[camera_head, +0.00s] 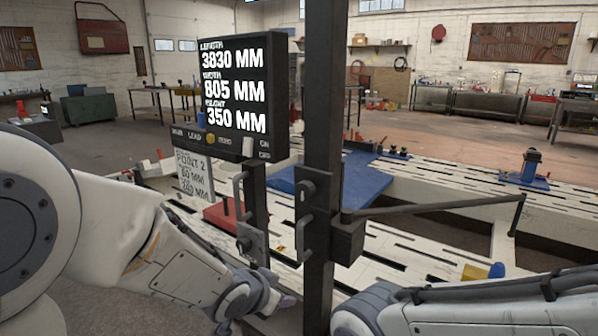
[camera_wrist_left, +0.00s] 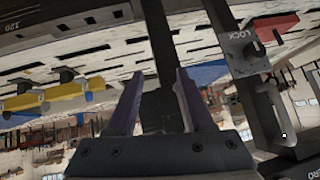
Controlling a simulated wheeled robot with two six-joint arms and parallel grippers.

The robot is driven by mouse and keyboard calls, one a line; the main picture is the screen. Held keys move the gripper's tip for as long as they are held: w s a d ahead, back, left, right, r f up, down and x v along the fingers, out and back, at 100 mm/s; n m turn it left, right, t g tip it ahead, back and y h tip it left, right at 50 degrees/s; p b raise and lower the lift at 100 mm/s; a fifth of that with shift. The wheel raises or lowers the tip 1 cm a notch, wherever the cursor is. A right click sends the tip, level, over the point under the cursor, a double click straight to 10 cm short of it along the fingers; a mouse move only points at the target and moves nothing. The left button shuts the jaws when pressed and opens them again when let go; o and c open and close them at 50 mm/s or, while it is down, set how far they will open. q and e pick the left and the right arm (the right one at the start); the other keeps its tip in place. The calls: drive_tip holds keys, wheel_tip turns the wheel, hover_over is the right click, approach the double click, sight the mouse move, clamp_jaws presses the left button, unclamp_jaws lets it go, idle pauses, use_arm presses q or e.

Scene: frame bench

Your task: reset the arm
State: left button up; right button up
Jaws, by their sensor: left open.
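A dark upright post (camera_head: 322,160) stands in front of me, with a thin dark measuring arm (camera_head: 440,207) reaching right from a block (camera_head: 348,241) on it. Dark handles (camera_head: 305,195) sit on the post's left side. A display (camera_head: 240,85) reads 3830, 805 and 350 MM. My left gripper (camera_wrist_left: 161,75) is open in the left wrist view, with a dark bar (camera_wrist_left: 160,35) showing between and beyond its fingers; contact cannot be told. A plate marked LOCK (camera_wrist_left: 243,52) and a grey handle (camera_wrist_left: 272,115) are to its right. My right forearm enters low right; its gripper is out of view.
A long slotted white bench (camera_head: 400,250) lies behind the post, with a blue plate (camera_head: 320,185) and a red block (camera_head: 225,215) on it. A blue and yellow cylinder (camera_head: 485,272) lies at right. A paper sign (camera_head: 194,175) hangs below the display.

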use_arm(q)
drive_tip(key=s+g+y, duration=0.3)
drive_tip(key=s+g, duration=0.5)
drive_tip(key=s, duration=1.7)
wheel_tip(320, 180, up, 22)
drive_tip(key=p, duration=2.2)
drive_tip(key=shift+s+a, duration=0.2)
drive_tip(key=shift+s, duration=0.2)
drive_tip(key=shift+f, duration=0.15)
